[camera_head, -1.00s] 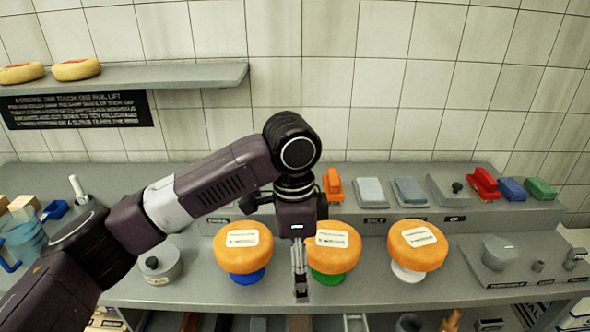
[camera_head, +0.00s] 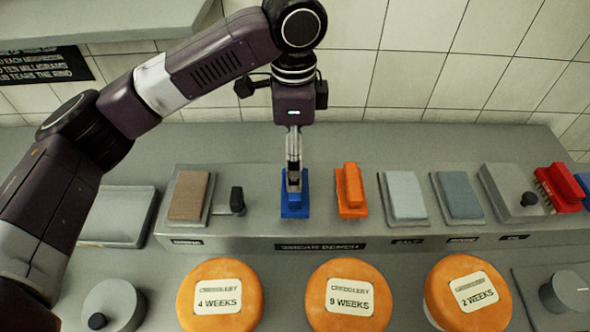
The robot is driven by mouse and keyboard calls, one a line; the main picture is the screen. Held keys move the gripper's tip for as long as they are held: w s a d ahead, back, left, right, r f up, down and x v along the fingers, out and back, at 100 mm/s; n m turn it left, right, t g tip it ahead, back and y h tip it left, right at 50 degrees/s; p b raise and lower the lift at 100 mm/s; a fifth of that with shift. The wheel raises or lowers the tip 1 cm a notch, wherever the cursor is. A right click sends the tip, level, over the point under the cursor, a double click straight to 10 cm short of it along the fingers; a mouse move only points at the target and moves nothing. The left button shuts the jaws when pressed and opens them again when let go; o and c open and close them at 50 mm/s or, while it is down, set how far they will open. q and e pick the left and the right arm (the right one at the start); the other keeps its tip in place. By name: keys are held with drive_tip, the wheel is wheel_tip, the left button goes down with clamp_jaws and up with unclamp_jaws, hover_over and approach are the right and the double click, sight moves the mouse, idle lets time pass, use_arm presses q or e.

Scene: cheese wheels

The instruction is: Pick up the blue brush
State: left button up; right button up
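A blue brush (camera_head: 294,209) stands on the raised grey shelf, just left of an orange brush (camera_head: 350,192). My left gripper (camera_head: 294,184) points down directly over the blue brush. Its fingers are seen nearly edge-on and overlap the brush's top, hiding part of it. I cannot tell whether they touch or grip it. A second blue brush (camera_head: 582,182) is cut off at the right edge beside a red brush (camera_head: 559,189). My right gripper is not in view.
Brown (camera_head: 189,196), pale (camera_head: 405,197) and blue-grey (camera_head: 459,196) blocks lie along the shelf. Three orange cheese wheels, labelled 4 weeks (camera_head: 220,322), 9 weeks (camera_head: 349,322) and 2 weeks (camera_head: 474,320), stand in front.

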use_arm(q)
drive_tip(key=shift+s+f, duration=0.2)
drive_tip(key=shift+f, duration=0.2)
drive_tip(key=shift+s+f+p, duration=0.2)
drive_tip(key=shift+f+p, duration=0.2)
drive_tip(key=shift+f, duration=0.2)
drive_tip(key=shift+s+f+p, duration=0.15)
drive_tip(key=shift+f+p, duration=0.25)
drive_tip(key=shift+f, duration=0.2)
drive_tip(key=f, duration=0.2)
drive_tip(key=f+p, duration=0.1)
drive_tip(key=shift+w+f, duration=0.35)
drive_tip(key=shift+f, duration=0.2)
drive_tip(key=shift+d, duration=0.1)
drive_tip(key=c, duration=1.4)
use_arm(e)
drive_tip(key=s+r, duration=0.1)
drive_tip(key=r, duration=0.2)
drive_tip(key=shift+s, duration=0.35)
use_arm(q)
drive_tip(key=shift+r, duration=0.1)
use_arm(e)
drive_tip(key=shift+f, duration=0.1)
